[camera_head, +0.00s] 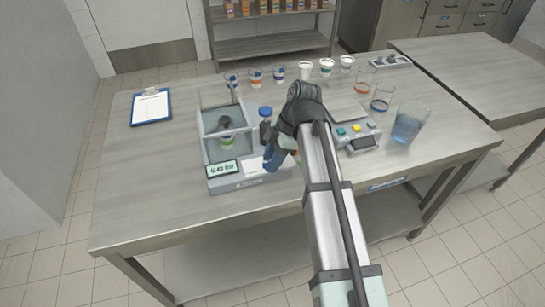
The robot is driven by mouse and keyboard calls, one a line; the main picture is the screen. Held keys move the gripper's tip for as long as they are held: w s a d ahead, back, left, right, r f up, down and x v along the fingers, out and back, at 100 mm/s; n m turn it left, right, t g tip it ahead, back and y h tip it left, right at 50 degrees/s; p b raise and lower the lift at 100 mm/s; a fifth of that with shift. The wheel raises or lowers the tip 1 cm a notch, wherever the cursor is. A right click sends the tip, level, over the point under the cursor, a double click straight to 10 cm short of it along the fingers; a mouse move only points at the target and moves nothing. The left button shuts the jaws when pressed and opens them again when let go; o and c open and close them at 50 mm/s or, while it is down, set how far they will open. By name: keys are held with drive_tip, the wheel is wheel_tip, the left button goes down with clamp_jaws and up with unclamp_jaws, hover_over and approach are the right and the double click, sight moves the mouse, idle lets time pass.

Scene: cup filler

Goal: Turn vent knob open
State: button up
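The filler unit (213,151) is a pale grey box with clear walls on the table, with a small green display (222,169) at its front that seems to read 0.45 bar. A cup with a coloured band (227,141) stands inside it under a dark round part. A blue-capped part (265,111) stands at the unit's right side; I cannot tell whether it is the vent knob. My gripper (271,160) points down by the unit's front right corner. My arm hides part of that area. Its fingers are too small and covered to judge, and contact is unclear.
Several cups (305,69) stand along the back edge. A button panel (357,134) lies right of my arm, with a pitcher of blue liquid (407,124) beyond it. A clipboard (151,106) lies at left. The table's front left is clear.

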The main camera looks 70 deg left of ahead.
clamp_jaws()
idle(0.5)
drive_tip(key=m, duration=0.1)
drive_tip(key=m+y, duration=0.1)
drive_tip(key=m, duration=0.2)
drive_tip(key=shift+d+y, duration=0.25)
drive_tip(key=shift+y, duration=0.05)
drive_tip(key=m, duration=0.2)
drive_tip(key=m+t+y, duration=0.1)
drive_tip(key=m, duration=0.2)
drive_tip(key=shift+s+d+y, duration=0.1)
drive_tip(key=shift+y, duration=0.2)
drive_tip(key=m+t, duration=0.1)
drive_tip(key=m, duration=0.1)
drive_tip(key=m+y, duration=0.1)
drive_tip(key=m, duration=0.1)
drive_tip(key=shift+s+m+t, duration=0.15)
drive_tip(key=shift+m+t, duration=1.05)
drive_tip(key=shift+m, duration=1.3)
